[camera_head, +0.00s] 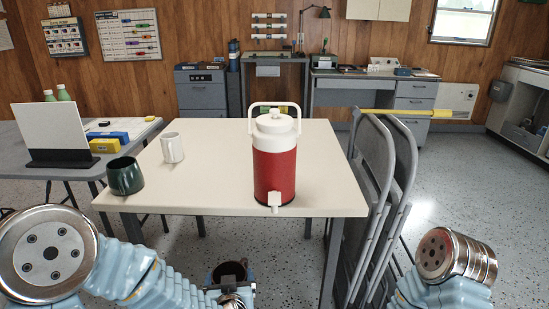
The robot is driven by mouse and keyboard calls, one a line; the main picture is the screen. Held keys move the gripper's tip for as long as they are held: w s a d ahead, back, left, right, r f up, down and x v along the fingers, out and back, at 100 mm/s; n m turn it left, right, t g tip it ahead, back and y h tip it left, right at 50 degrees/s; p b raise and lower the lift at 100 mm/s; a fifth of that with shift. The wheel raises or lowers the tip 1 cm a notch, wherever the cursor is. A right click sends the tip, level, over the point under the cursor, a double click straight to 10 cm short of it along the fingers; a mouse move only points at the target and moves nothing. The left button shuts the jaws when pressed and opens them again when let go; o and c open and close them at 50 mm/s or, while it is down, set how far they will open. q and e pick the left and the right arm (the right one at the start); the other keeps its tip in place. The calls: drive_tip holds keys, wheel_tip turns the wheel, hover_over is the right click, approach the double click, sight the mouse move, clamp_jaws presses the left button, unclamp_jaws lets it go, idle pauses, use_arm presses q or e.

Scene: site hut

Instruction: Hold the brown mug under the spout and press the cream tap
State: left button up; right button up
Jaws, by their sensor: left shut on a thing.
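A red and white drinks dispenser (274,165) stands upright near the front edge of the cream table (225,160). Its cream tap (275,200) and spout face me, low on its front. My left gripper (236,288) is low in front of the table, at the bottom of the head view. It is shut on the brown mug (230,268), whose open top faces up. The mug is below the table top and a little left of the spout, apart from it. My right arm shows at the lower right, but its gripper is out of view.
A dark green mug (125,176) and a white mug (172,148) stand on the table's left side. Folded grey chairs (385,190) lean at the table's right. A grey side table (30,170) holds a white panel and a yellow box (104,146).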

use_arm(q)
drive_tip(key=shift+n, duration=0.3)
drive_tip(key=d+r, duration=0.2)
drive_tip(key=r, duration=0.1)
drive_tip(key=d+r, duration=0.1)
drive_tip(key=r, duration=0.1)
drive_tip(key=shift+s+d+r, duration=0.1)
drive_tip(key=shift+s, duration=0.25)
drive_tip(key=w+d, duration=0.7)
drive_tip(key=w, duration=0.2)
drive_tip(key=shift+d, duration=0.15)
